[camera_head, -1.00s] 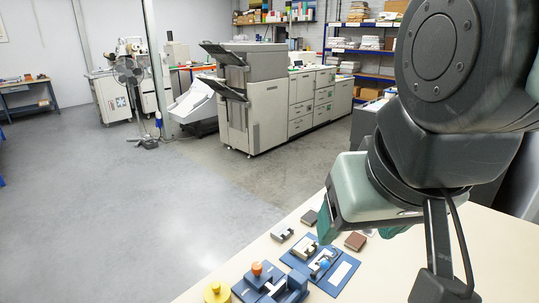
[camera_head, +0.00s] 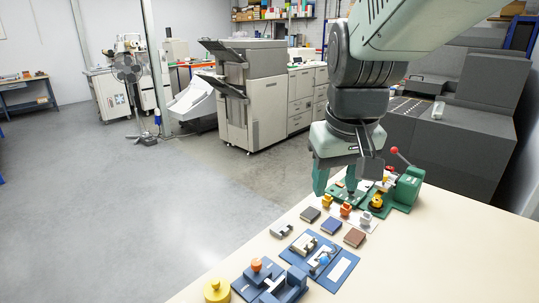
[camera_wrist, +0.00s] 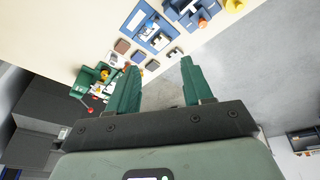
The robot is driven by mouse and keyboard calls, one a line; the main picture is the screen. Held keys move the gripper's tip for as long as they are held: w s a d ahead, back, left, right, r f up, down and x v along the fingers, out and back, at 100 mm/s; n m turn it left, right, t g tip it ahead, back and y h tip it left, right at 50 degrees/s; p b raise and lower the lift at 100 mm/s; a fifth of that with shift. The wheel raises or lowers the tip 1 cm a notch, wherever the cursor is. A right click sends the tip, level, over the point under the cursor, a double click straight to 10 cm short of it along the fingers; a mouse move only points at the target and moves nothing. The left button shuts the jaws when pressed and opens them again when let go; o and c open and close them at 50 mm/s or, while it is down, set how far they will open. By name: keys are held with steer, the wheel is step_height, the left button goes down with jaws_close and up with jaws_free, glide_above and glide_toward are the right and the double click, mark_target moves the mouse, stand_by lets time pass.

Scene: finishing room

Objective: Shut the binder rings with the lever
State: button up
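The blue binder (camera_head: 341,273) lies open on the table, with a white label on one panel and a metal ring mechanism (camera_head: 304,246) on it. A lever with a light blue knob (camera_head: 323,261) stands near its middle. Whether the rings are open or shut is too small to tell. The binder also shows at the top of the wrist view (camera_wrist: 135,20). My gripper (camera_head: 336,186) is open and empty, above the table's far end and apart from the binder. Its two green fingers point toward the table edge in the wrist view (camera_wrist: 158,68).
A blue fixture with an orange knob (camera_head: 257,266) and a yellow knob (camera_head: 216,291) are at front left. The table's right side is clear.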

steer(key=w+d+f+g+y, duration=0.1)
steer(key=w+d+f+g, duration=0.25)
steer(key=w+f, duration=0.8)
steer(key=n+y, duration=0.1)
steer(key=y, duration=0.1)
glide_toward(319, 265)
steer(key=f, duration=0.1)
steer(key=shift+g, duration=0.25)
steer(key=x, duration=1)
steer(key=shift+w+d+f, duration=0.1)
steer(key=shift+w+f, duration=0.05)
steer(key=shift+w, duration=0.05)
jaws_close()
